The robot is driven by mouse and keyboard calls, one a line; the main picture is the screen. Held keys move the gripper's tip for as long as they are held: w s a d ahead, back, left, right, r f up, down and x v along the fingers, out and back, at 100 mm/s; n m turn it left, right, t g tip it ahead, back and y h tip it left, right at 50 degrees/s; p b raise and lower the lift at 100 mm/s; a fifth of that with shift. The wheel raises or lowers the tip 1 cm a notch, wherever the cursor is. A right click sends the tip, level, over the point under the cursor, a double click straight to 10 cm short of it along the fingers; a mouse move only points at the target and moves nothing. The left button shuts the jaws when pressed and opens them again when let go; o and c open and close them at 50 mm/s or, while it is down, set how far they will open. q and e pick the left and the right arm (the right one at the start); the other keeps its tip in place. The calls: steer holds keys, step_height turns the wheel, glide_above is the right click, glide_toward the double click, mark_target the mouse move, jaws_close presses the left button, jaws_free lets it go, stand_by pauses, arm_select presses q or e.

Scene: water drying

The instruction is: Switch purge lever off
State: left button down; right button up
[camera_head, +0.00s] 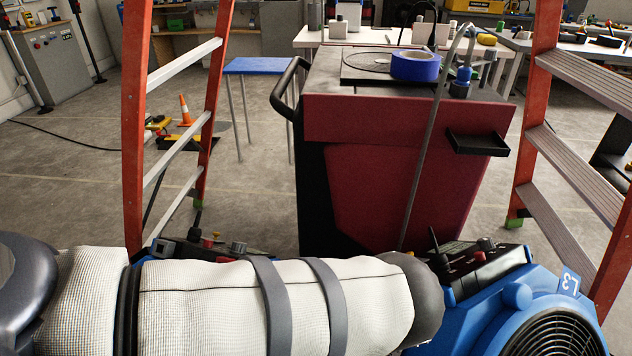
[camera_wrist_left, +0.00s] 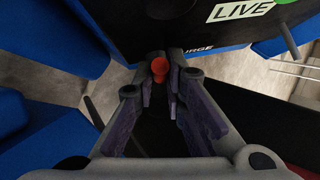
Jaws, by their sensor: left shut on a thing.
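The purge lever (camera_wrist_left: 159,66) has a red round tip and shows in the left wrist view, at the top middle. The lever's base and exact angle are hidden by the fingers. In the head view my white-sleeved arm crosses the bottom and hides the lever and the gripper. My right gripper is in neither view.
A blue blower (camera_head: 490,315) stands at the lower right. A red cart (camera_head: 390,170) with blue tape (camera_head: 415,66) is ahead, between orange ladder rails (camera_head: 133,120). Open floor lies at the left.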

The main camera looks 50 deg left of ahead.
arm_select(q)
steer(key=shift+s, duration=0.1)
steer(key=c, duration=1.7)
jaws_free()
steer(key=shift+a+f, duration=0.1)
steer(key=shift+o, duration=0.2)
steer(key=v, duration=1.2)
steer(key=shift+s, duration=0.1)
